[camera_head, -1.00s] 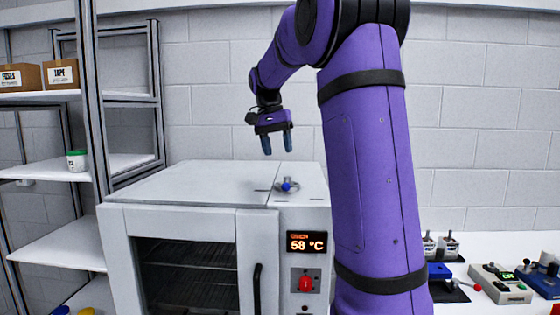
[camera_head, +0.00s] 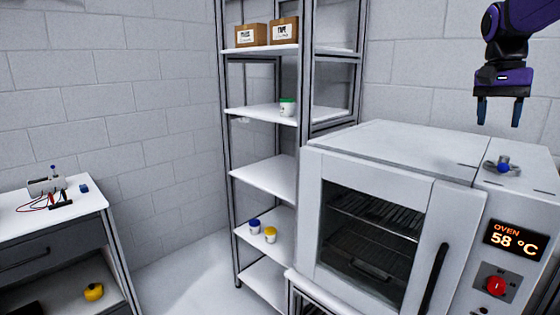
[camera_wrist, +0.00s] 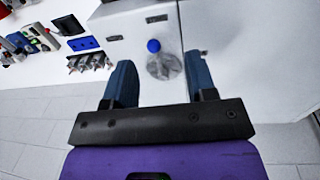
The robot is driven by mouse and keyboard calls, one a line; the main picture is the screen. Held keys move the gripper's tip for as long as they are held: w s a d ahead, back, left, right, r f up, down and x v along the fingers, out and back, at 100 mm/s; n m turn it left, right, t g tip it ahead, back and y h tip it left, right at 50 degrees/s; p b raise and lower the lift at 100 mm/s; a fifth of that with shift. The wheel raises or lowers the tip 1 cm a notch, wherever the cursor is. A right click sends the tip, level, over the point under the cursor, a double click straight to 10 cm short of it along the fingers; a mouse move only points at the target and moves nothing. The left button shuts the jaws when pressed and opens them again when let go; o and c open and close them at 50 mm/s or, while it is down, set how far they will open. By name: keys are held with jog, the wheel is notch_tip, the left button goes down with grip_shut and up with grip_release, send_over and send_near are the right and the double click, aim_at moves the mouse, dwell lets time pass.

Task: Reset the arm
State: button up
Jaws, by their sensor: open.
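My purple arm ends in my gripper (camera_head: 500,112), which hangs at the upper right of the head view with its fingers pointing down. It is above the right part of the oven (camera_head: 400,140) and clear of its top. The two blue fingers are apart with nothing between them. A small round fitting with a blue knob (camera_head: 503,163) sits on the oven top below the gripper. In the wrist view the gripper (camera_wrist: 162,80) is also open, and the blue-capped fitting (camera_wrist: 160,62) shows beyond and between the fingers.
A metal shelf rack (camera_head: 265,175) holds boxes and small jars left of the oven. A bench (camera_head: 85,210) with a device and leads stands at far left. The oven display (camera_head: 514,240) reads 58 °C. In the wrist view a bench at upper left holds several devices (camera_wrist: 90,62).

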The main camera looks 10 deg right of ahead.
jog(key=s+a+f+n+t, duration=0.3)
jog(key=s+a+f+n, duration=0.2)
jog(key=s+a, duration=0.5)
jog(key=s+a+f+n+t+y, duration=0.1)
jog(key=s+a+f+n, duration=0.3)
jog(key=s+a, duration=0.6)
jog(key=shift+f+n+t, duration=0.35)
jog(key=shift+n+t, duration=0.25)
jog(key=shift+t, duration=0.3)
jog(key=shift+a, duration=0.1)
